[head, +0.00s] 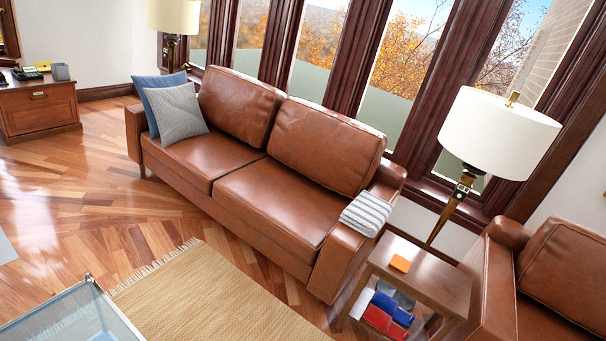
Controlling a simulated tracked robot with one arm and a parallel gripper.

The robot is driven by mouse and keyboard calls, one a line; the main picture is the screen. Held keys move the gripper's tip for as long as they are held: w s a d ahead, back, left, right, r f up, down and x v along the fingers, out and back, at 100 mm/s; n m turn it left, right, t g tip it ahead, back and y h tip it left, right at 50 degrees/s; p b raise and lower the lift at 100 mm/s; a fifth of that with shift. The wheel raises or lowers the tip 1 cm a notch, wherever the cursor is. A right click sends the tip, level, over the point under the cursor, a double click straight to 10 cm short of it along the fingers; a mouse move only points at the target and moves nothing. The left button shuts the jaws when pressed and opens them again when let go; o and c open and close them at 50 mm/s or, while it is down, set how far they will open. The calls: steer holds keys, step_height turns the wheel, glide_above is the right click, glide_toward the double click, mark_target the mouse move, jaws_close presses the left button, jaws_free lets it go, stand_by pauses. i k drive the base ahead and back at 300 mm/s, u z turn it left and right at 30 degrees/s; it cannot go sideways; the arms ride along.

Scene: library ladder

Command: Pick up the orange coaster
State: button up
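The orange coaster (400,263) is a small flat square. The side table stands at the lower right of the head view, between the brown leather sofa and an armchair. My gripper does not show in this view, so I cannot see whether it is open or shut.
The sofa (240,185) and armchair (562,270) flank the side table. A floor lamp (497,135) stands behind it. Red and blue items (385,308) sit on its lower shelf. A glass table (75,322) is at lower left. Wood floor (75,215) lies open at left.

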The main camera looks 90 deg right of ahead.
mark_target(400, 263)
steer(key=z, duration=1)
steer(key=i, duration=0.1)
steer(key=z, duration=2.1)
steer(key=k, duration=0.95)
steer(key=z, duration=0.15)
steer(key=i, duration=0.95)
